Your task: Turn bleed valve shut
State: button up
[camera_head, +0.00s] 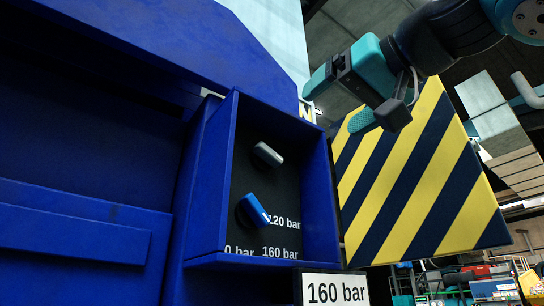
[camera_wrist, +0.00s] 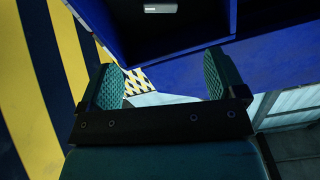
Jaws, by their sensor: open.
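An open blue box (camera_head: 228,105) with a dark back panel holds two turning handles. The upper one is a small grey handle (camera_head: 268,154), tilted down to the right; it also shows at the top edge of the wrist view (camera_wrist: 160,9). The lower one is a blue handle (camera_head: 256,209), tilted, with its light-tipped end by the "120 bar" mark. No label tells which is the bleed valve. My gripper (camera_head: 338,102) is open and empty, outside the box at its upper right, apart from both handles. Its two teal fingers (camera_wrist: 165,80) show in the wrist view.
A yellow and dark striped panel (camera_head: 425,180) stands right of the box, close behind my gripper. A "160 bar" sign (camera_head: 335,290) is below the box. A large blue cabinet (camera_head: 75,215) fills the left. The box front is unobstructed.

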jog(key=m, duration=0.2)
jog(key=p, duration=0.6)
send_near(273, 154)
jog(key=x, duration=0.9)
jog(key=shift+w+a+r, duration=0.2)
jog(key=shift+a, duration=0.05)
jog(key=shift+w+a+f+p, duration=0.15)
jog(key=shift+w+a+p, duration=0.25)
jog(key=shift+w, duration=0.2)
jog(key=c, duration=0.9)
jog(key=n, duration=0.4)
jog(key=shift+n+b, duration=0.3)
jog(key=shift+b, duration=0.1)
jog(key=o, duration=0.9)
